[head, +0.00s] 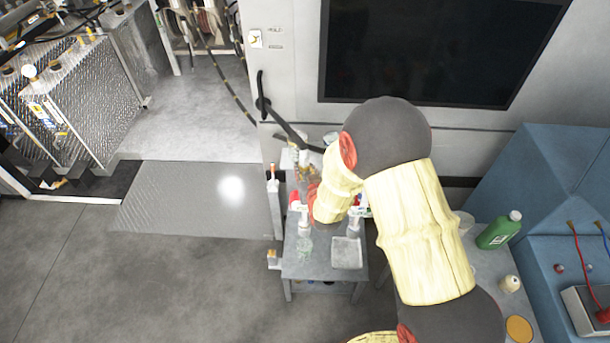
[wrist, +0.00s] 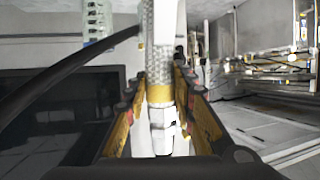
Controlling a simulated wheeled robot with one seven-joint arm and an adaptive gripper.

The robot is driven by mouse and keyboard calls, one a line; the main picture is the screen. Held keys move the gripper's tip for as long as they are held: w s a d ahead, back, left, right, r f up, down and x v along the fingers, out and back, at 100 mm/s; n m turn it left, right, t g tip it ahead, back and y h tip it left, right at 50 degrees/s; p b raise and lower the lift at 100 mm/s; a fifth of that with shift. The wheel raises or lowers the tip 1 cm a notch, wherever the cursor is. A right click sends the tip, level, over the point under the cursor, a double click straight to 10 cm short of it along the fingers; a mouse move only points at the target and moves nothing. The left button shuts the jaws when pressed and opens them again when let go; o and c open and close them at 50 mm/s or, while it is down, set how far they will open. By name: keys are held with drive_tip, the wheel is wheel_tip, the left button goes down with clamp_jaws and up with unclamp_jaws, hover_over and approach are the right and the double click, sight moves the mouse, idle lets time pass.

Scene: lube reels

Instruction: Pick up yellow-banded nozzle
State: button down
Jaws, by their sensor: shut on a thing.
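The yellow-banded nozzle (wrist: 160,93) stands out in the middle of the wrist view. It has a braided grey upper part, a yellow band and a pale metal fitting below. My gripper (wrist: 161,84) has one finger on each side of it and is shut on it around the band. Its lower end runs down towards the palm. In the head view my padded arm reaches over a small grey cart (head: 317,268) and hides most of the gripper and the nozzle.
Bottles and small items stand on the cart, with a clear tray (head: 347,253) at its front. A green bottle (head: 499,231) stands on the bench at right. A black hose (wrist: 68,82) crosses the wrist view at left. Open floor (head: 150,285) lies left of the cart.

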sight(305, 153)
drive_tip(key=shift+r+b, duration=0.5)
drive_tip(key=shift+r, duration=3.65)
drive_tip(key=shift+r, duration=0.45)
